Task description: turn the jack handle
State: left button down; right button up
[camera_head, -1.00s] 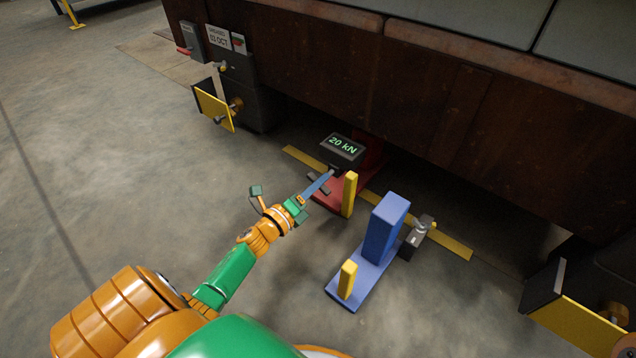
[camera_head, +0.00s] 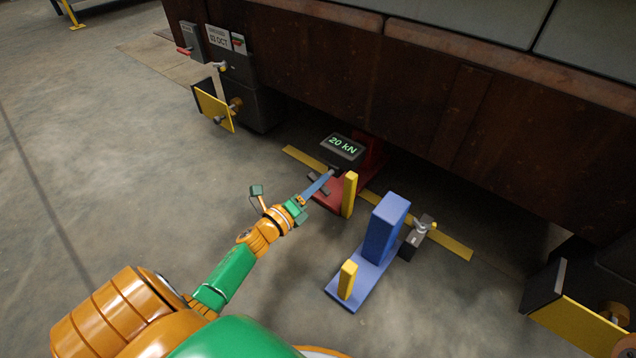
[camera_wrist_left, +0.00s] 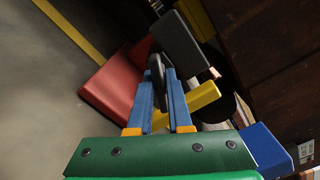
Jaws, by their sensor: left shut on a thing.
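The red jack (camera_head: 372,158) stands at the edge of the dark rusty body, and its dark display (camera_head: 343,149) reads 20 kN. My left gripper (camera_head: 327,178) reaches the jack's near side from the lower left. In the left wrist view, its two blue fingers (camera_wrist_left: 158,92) are closed around a dark, rounded handle (camera_wrist_left: 156,68). In the head view the gripped part of the handle is too small to make out clearly. My right gripper is not in view.
A yellow post (camera_head: 349,195) stands close to the right of my left gripper. A blue stand (camera_head: 385,230) with a short yellow post (camera_head: 347,280) is nearer, on the right. A yellow floor strip (camera_head: 450,246) runs past the jack. The floor at left is clear.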

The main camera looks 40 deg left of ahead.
pick_arm(q)
jog(key=shift+m, duration=0.4)
dwell(2.5)
jog(key=c, duration=0.8)
grip_release()
jog(key=shift+d, duration=0.1)
jog(key=shift+c, duration=0.2)
